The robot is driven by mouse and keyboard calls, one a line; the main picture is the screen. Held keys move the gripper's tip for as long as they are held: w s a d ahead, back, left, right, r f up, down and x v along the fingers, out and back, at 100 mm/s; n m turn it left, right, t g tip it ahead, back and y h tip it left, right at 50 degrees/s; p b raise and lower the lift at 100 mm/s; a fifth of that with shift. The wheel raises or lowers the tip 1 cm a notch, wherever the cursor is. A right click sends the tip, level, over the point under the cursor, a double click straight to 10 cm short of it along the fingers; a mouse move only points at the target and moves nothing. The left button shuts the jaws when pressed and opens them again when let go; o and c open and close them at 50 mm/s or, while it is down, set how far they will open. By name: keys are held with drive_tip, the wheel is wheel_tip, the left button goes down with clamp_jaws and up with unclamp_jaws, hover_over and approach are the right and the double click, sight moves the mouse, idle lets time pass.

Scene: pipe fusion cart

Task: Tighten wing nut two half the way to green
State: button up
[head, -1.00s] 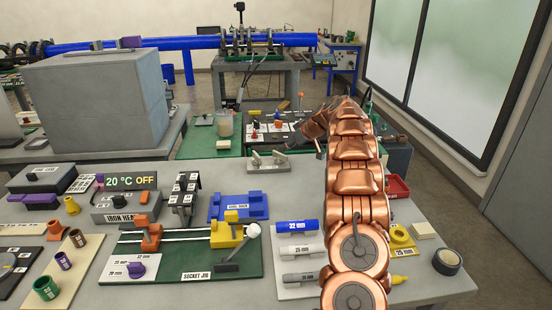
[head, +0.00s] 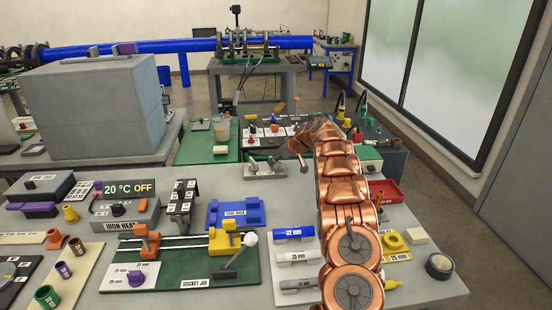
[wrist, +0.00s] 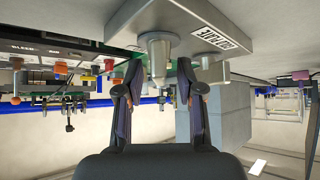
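My gripper (wrist: 160,95) is open and empty in the wrist view, its two dark fingers apart. That view looks upside down. A silver post on a grey labelled block (wrist: 185,25) shows just beyond the fingers, apart from them as far as I can tell. In the head view my copper arm reaches away and bends left, with its end near a small grey fixture (head: 265,172); the fingers are too small to read there. The clamp machine (head: 247,50) with the blue pipe stands at the back. I cannot make out wing nut two or a green mark on it.
The near bench holds a socket jig (head: 185,265), a blue cradle (head: 236,213), marker-like tubes (head: 294,233), a red tray (head: 385,191) and a tape roll (head: 439,265). A large grey box (head: 85,105) stands at left. Floor is open at right.

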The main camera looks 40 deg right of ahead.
drive_tip(key=shift+w, duration=0.1)
drive_tip(key=shift+c, duration=0.3)
clamp_jaws()
drive_tip(key=b, duration=0.2)
drive_tip(key=shift+w+f+b, duration=0.1)
drive_tip(key=shift+f+b, duration=0.2)
drive_tip(key=b, duration=0.3)
drive_tip(key=shift+d+r+m+h+b, duration=0.15)
drive_tip(key=shift+m+h+b, duration=0.15)
drive_tip(key=shift+h+b, duration=0.1)
drive_tip(key=m+b, duration=0.1)
drive_tip(key=b, duration=0.4)
drive_tip(key=shift+h+b, duration=0.3)
